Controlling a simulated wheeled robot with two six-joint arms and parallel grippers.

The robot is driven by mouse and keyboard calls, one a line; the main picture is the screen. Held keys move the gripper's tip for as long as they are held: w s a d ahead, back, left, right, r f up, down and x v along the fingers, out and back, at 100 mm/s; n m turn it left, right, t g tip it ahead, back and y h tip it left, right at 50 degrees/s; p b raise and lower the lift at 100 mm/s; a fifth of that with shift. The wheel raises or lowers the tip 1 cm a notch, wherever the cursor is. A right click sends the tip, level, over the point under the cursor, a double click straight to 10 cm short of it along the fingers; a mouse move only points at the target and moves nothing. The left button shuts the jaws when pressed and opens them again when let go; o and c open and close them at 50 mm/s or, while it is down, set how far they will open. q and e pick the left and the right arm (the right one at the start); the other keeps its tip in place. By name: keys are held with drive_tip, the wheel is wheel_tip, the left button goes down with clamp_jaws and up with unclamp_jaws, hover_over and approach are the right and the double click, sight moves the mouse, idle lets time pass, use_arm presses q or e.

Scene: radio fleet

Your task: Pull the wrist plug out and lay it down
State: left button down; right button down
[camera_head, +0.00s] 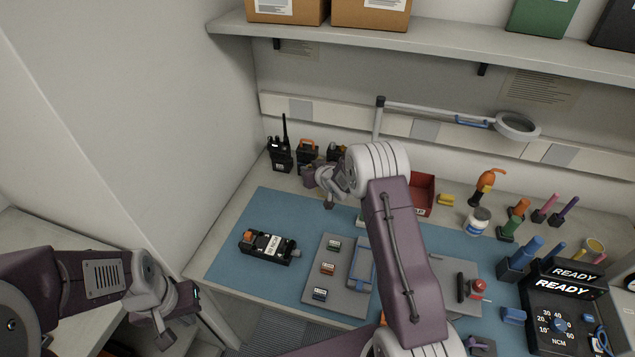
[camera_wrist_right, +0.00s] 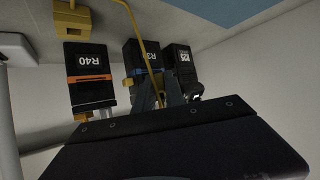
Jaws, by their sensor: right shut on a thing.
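My right gripper (camera_head: 328,202) hangs over the back left of the bench, in front of the standing radios. In the right wrist view its fingers (camera_wrist_right: 172,92) are shut, with a thin yellow cord (camera_wrist_right: 146,52) running down to them. The wrist plug seems to be at the end of this cord, between the fingers; its body is hidden. I cannot tell whether it is still in a socket. A yellow block (camera_wrist_right: 72,20) lies near the cord. My left gripper (camera_head: 182,308) is at the lower left, away from the bench things; its jaws are unclear.
Another radio (camera_head: 268,246) lies on the blue mat (camera_head: 225,262), left of a grey tray (camera_head: 343,298). A red bin (camera_head: 425,190) stands behind my right arm. The mat's back left is clear.

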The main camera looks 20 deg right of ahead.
drive_tip(key=shift+w+a, duration=0.1)
drive_tip(key=shift+w, duration=0.05)
wheel_tip(320, 180, down, 7)
drive_tip(key=b, duration=0.5)
drive_tip(key=shift+f+b, duration=0.1)
drive_tip(key=shift+b, duration=0.3)
drive_tip(key=c, duration=1.3)
unclamp_jaws()
drive_tip(key=v, duration=0.9)
